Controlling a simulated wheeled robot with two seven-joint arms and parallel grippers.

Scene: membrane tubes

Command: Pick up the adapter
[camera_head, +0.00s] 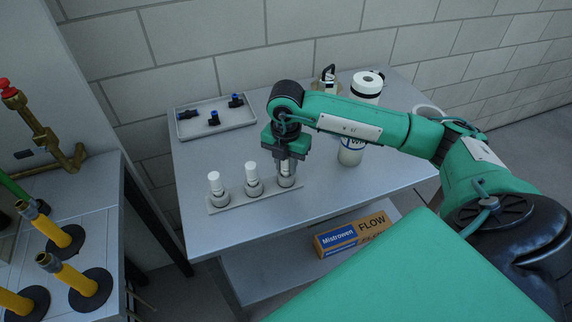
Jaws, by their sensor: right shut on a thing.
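My right gripper (286,160) points down at the right end of a grey rack strip (234,202). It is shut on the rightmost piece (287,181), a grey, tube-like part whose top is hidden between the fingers. Its lower end is at the strip, and I cannot tell whether it is still seated there. Two similar upright pieces with white tops, a left one (217,187) and a middle one (253,178), stand on the strip. Small black fittings with blue ends (214,118) lie in a tray (222,128) at the back left. I cannot tell which part is the adapter. My left gripper is not in view.
A Mistrowen box (352,234) lies on the lower shelf. Yellow pipes (66,272) stand on the left bench. The grey table (200,160) is clear between tray and rack.

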